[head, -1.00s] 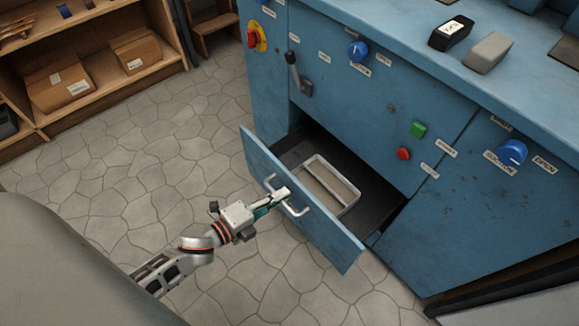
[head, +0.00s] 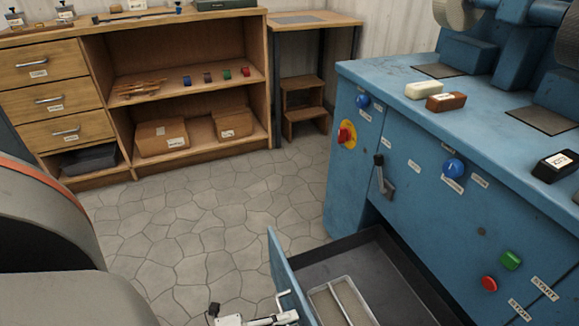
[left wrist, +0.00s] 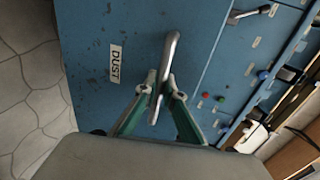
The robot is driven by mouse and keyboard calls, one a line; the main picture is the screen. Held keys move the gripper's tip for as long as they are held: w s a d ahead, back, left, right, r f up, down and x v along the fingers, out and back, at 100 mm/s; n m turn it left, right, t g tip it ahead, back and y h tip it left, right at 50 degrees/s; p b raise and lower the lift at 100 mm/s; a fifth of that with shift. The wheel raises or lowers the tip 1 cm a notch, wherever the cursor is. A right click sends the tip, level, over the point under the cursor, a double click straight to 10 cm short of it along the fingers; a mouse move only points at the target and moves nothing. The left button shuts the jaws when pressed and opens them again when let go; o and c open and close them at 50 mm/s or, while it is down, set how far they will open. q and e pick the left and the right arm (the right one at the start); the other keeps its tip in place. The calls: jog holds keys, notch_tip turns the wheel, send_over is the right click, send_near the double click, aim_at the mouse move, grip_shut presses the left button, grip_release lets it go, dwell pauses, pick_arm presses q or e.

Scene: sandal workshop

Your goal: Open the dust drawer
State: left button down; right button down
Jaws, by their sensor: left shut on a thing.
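The dust drawer (head: 283,277) is a blue drawer in the blue machine, and it stands pulled out with its dark inside showing. A grey divided tray (head: 345,283) lies in it. In the left wrist view the drawer front bears a DUST label (left wrist: 115,64) and a metal bar handle (left wrist: 171,50). My left gripper (left wrist: 160,90) is shut on this handle, its green-sided fingers on either side of the bar. In the head view the gripper (head: 268,320) shows only at the bottom edge, partly cut off. My right gripper is in neither view.
The blue machine (head: 410,205) has a lever (head: 379,172), knobs and green and red buttons above the drawer. A wooden shelf unit (head: 105,160) with boxes and a step stool (head: 303,105) stand at the back. The stone floor (head: 200,215) left of the drawer is clear.

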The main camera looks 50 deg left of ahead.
pick_arm(q)
jog(key=c, duration=2.2)
grip_release()
jog(key=shift+o, duration=0.2)
jog(key=v, duration=1.2)
